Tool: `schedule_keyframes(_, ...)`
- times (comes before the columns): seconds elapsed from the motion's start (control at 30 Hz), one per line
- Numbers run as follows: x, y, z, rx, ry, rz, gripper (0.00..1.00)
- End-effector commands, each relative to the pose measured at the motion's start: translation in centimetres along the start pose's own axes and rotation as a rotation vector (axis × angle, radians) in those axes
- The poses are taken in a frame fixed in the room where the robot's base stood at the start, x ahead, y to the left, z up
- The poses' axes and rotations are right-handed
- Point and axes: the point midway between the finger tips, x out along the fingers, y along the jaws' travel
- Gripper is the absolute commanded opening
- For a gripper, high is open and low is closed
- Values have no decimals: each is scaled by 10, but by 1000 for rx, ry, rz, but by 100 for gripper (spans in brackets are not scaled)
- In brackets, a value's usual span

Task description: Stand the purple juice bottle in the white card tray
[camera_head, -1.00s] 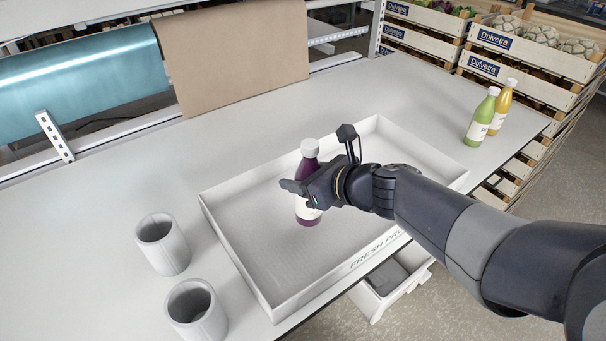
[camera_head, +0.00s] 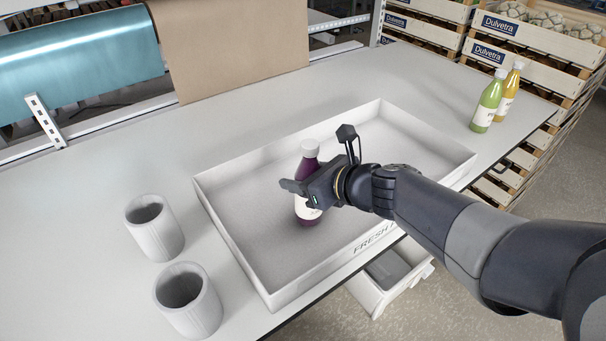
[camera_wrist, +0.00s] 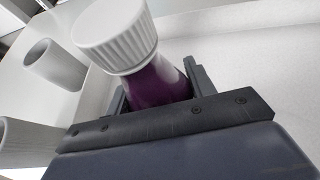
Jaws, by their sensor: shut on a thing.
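The purple juice bottle (camera_head: 307,174) with a white cap is upright inside the outline of the white card tray (camera_head: 239,255). My gripper (camera_head: 303,187) is shut on the bottle around its middle. In the wrist view the bottle (camera_wrist: 158,88) stands between the two fingers (camera_wrist: 160,98), its ribbed white cap toward the camera. The bottle's base shows against the tray floor in the head view; I cannot tell whether it touches the floor. No other item shows in the tray.
Two white cups (camera_head: 154,228) (camera_head: 188,300) stand left of the tray. A green bottle (camera_head: 489,103) and a yellow bottle (camera_head: 508,92) stand at the table's right end, before wooden crates (camera_head: 525,45). The table behind the tray is clear.

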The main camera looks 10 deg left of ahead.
Motion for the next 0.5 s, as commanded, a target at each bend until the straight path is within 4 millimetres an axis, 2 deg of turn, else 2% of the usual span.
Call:
schedule_keyframes(0.33,1,0,-1,0,-2,0,15)
schedule_keyframes(0.37,1,0,-1,0,-2,0,53)
schedule_keyframes(0.5,1,0,-1,0,-1,0,64)
